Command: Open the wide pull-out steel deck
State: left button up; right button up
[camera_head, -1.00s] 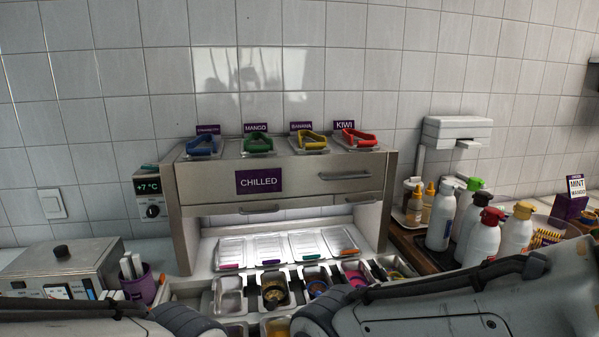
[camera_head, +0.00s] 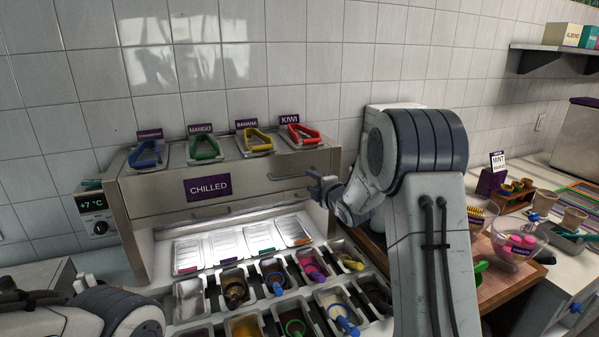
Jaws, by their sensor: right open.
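The steel cabinet with a purple CHILLED label has a wide upper front panel (camera_head: 240,188), which I take to be the pull-out deck. Its panel looks flush with the cabinet, so it appears shut. A bar handle (camera_head: 290,177) sits on its right part. My right gripper (camera_head: 316,184) is open in front of the cabinet, close to the right end of that handle. I cannot tell whether it touches the handle. My right arm hides the area right of the cabinet. My left arm shows at the bottom left, but its gripper is not visible.
Topping tins, one holding a dark topping (camera_head: 234,287), fill the counter below. A bowl with pink items (camera_head: 519,240) stands right.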

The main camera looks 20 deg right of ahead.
aim_at(300, 175)
jog(key=p+x, duration=0.3)
jog(key=x, duration=0.5)
jog(key=shift+w+r, duration=0.1)
jog(key=shift+w, duration=0.1)
jog(key=shift+w+a+f+p, duration=0.1)
jog(key=shift+w+f+p, duration=0.1)
jog(key=shift+w+p, duration=0.2)
grip_shut()
dwell(0.8)
